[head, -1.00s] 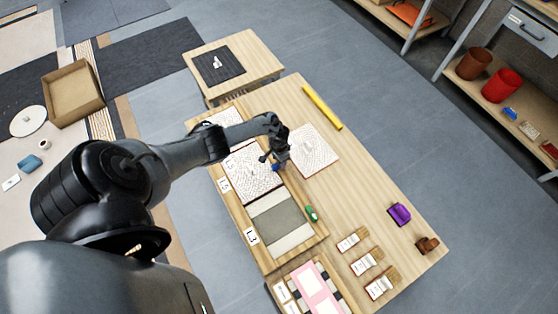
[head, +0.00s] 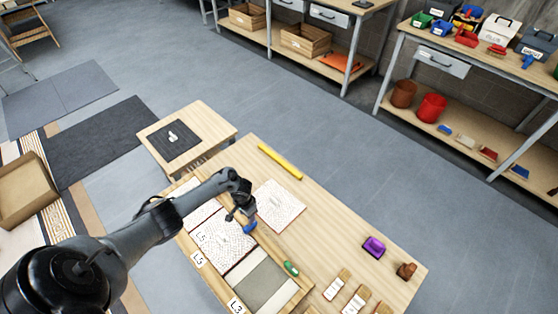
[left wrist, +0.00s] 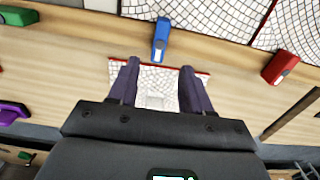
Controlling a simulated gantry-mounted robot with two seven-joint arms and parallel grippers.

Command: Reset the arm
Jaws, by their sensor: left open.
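My left gripper (head: 240,215) hangs over the wooden table (head: 325,235), beside the left edge of a loose white mosaic panel (head: 281,205). In the left wrist view its two dark fingers (left wrist: 158,78) are spread apart, with nothing held between them. The white panel (left wrist: 155,100) shows below and between the fingers. A blue block-like tool (head: 250,228) lies just by the gripper; in the left wrist view it sits beyond the fingertips (left wrist: 161,40). My right gripper is in no view.
A wooden tray holds mosaic panels (head: 225,238) and a grey panel (head: 262,286). A green tool (head: 291,268), yellow bar (head: 280,161), purple object (head: 374,247), brown object (head: 406,271) and brushes (head: 337,285) lie on the table. A red tool (left wrist: 281,67) lies right of the fingers.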

